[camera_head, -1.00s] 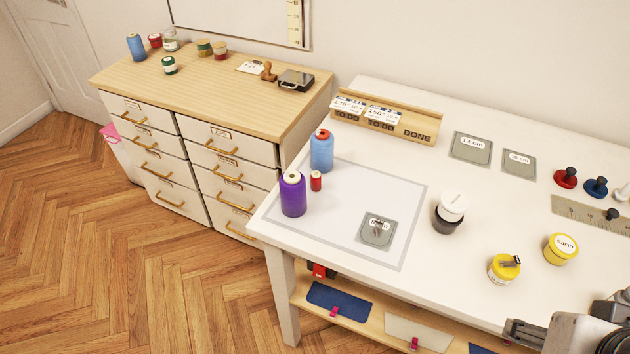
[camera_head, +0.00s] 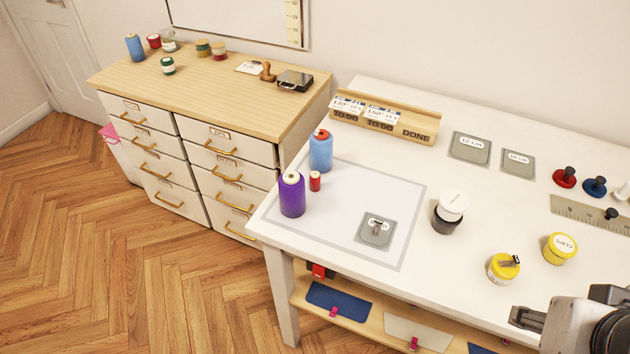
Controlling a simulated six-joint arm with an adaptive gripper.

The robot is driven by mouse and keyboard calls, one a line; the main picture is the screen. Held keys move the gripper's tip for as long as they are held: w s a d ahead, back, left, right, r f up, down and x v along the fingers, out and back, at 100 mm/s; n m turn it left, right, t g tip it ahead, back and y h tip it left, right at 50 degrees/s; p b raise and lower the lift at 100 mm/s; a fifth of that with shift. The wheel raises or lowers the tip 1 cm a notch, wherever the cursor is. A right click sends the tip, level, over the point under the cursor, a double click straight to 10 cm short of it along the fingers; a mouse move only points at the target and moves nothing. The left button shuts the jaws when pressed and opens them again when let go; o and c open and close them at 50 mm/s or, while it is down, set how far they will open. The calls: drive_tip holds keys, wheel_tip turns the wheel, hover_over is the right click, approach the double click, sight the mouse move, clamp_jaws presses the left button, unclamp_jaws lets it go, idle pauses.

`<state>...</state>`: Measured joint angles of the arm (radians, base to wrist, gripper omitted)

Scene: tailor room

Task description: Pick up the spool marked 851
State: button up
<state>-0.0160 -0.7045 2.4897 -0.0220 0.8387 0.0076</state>
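Several thread spools are in view, and no number can be read on any of them. On the white table, a purple spool (camera_head: 292,196), a blue spool (camera_head: 321,153) and a small red spool (camera_head: 315,181) stand upright close together at the left. On the wooden cabinet top stand a blue spool (camera_head: 135,47), a red one (camera_head: 153,41), green ones (camera_head: 168,66) and a red-and-tan one (camera_head: 219,51). My gripper (camera_head: 526,318) is at the lower right, partly cut off by the frame, far from all the spools. Its fingertip gap is not clear.
The white table (camera_head: 330,238) also holds a grey plate (camera_head: 376,231), a black-and-white jar (camera_head: 449,212), yellow pots (camera_head: 503,268), a wooden TO DO/DONE rack (camera_head: 385,117), labelled grey squares (camera_head: 470,148), knobbed weights (camera_head: 564,177) and a ruler (camera_head: 590,214). The cabinet (camera_head: 205,90) stands left.

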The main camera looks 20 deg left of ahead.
drive_tip(key=w+a+f+n+t+y, duration=0.15)
drive_tip(key=w+a, duration=0.25)
drive_tip(key=w, duration=0.6)
drive_tip(key=w+a+n+t, duration=0.2)
drive_tip(key=w+a, duration=0.1)
drive_tip(key=w, duration=0.7)
drive_tip(key=n+y, duration=0.6)
approach(318, 180)
drive_tip(key=w+d+r, duration=0.4)
drive_tip(key=w+d, duration=0.4)
drive_tip(key=d, duration=0.3)
drive_tip(key=s+a+f+y, duration=0.1)
drive_tip(key=a+f, duration=0.1)
drive_tip(key=a, duration=0.1)
drive_tip(key=s+a+f+n+g+y, duration=0.1)
drive_tip(key=a+f+y, duration=0.1)
drive_tip(key=a, duration=0.2)
drive_tip(key=s+a+f+n+g+y, duration=0.1)
drive_tip(key=s+a+f, duration=0.1)
drive_tip(key=a, duration=0.2)
drive_tip(key=shift+s+a+f, duration=0.1)
drive_tip(key=shift+f, duration=0.05)
drive_tip(key=shift+x, duration=1.25)
drive_tip(key=shift+a+f, duration=0.1)
drive_tip(key=shift+x, duration=2.5)
